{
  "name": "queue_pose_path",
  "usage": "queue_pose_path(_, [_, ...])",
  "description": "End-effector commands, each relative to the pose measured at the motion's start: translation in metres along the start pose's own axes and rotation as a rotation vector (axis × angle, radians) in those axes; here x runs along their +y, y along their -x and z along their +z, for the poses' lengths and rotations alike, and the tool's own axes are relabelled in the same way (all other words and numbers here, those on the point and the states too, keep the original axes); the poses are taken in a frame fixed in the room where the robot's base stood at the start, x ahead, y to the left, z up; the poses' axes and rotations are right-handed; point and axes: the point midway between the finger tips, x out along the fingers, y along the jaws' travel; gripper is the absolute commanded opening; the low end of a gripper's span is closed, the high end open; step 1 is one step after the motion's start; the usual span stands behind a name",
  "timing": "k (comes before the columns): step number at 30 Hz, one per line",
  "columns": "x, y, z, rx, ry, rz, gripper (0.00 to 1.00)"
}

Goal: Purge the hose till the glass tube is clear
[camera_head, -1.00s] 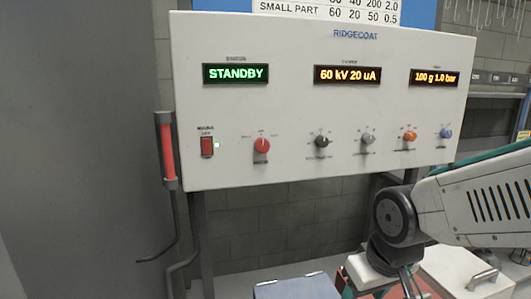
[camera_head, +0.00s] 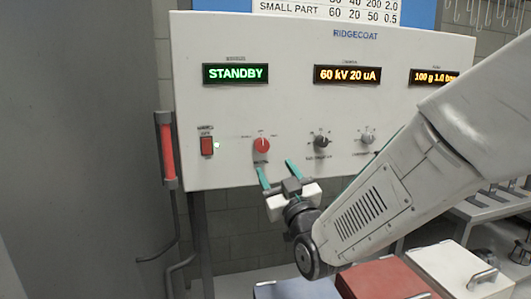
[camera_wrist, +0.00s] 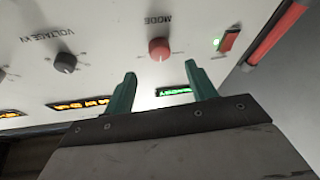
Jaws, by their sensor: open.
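The glass tube (camera_head: 167,150) stands upright at the left edge of the white panel and looks filled with red. It also shows in the wrist view (camera_wrist: 277,34). A dark hose (camera_head: 175,215) runs down below it. The red MODE knob (camera_head: 261,146) is on the panel's lower left; it shows too in the wrist view (camera_wrist: 159,48), which sees the panel upside down. My gripper (camera_head: 276,170) is open and empty, its green fingers just below the knob and apart from it. The green display (camera_head: 235,73) reads STANDBY.
A red switch (camera_head: 207,146) with a lit green lamp is left of the knob. A dark voltage knob (camera_head: 321,142) and a grey knob (camera_head: 367,138) are to the right. Blue, red (camera_head: 385,279) and white boxes stand below. My arm hides the panel's lower right.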

Motion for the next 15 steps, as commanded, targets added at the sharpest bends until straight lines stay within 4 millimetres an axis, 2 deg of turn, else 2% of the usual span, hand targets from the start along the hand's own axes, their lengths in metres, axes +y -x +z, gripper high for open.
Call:
queue_pose_path(5, [0.001, -0.018, -0.003, 0.012, 0.006, 0.004, 0.56])
queue_pose_path(15, [0.001, -0.068, -0.002, 0.010, 0.006, 0.003, 0.56])
